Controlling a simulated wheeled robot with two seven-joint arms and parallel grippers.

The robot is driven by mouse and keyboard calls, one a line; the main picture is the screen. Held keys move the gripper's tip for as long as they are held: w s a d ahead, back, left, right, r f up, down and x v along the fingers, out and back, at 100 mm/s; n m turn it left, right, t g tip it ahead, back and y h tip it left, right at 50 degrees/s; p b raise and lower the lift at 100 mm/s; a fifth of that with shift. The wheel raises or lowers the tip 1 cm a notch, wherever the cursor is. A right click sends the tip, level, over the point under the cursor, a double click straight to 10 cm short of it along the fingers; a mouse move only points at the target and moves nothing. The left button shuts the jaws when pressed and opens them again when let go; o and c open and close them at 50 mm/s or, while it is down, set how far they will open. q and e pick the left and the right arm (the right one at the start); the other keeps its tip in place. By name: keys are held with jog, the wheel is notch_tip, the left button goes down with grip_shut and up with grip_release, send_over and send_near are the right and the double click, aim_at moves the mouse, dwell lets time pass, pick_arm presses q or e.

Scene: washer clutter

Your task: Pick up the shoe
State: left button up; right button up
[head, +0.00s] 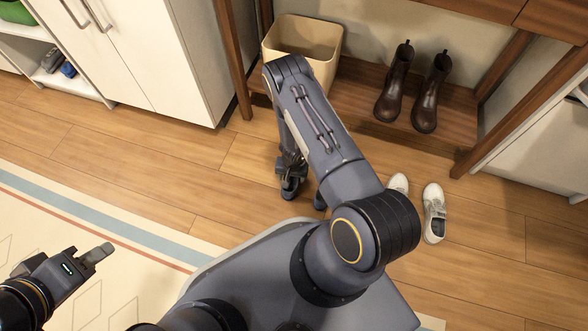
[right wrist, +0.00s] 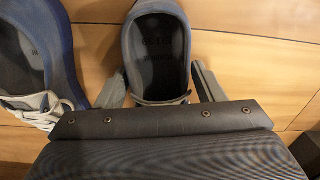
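A blue-grey shoe (right wrist: 157,50) with a dark insole lies in the right wrist view, its opening facing the camera. It also shows small under my right arm in the head view (head: 291,188). My right gripper (right wrist: 160,88) is open, with one finger on each side of this shoe. I cannot tell whether the fingers touch it. A second blue shoe (right wrist: 68,50) with pale laces lies to its left in the right wrist view. In the head view my right arm hides most of the pair. My left gripper (head: 103,250) is at the lower left over the rug, with nothing visible in it; its finger gap is hidden.
White shoes (head: 434,213) stand on the wooden floor to the right. Brown boots (head: 393,88) and a beige bin (head: 318,38) are on the low shelf (head: 360,90) behind. A white cabinet (head: 150,50) stands at the upper left. Floor left of the arm is clear.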

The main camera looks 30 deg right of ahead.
jog(key=c, duration=0.8)
jog(key=shift+r, duration=0.1)
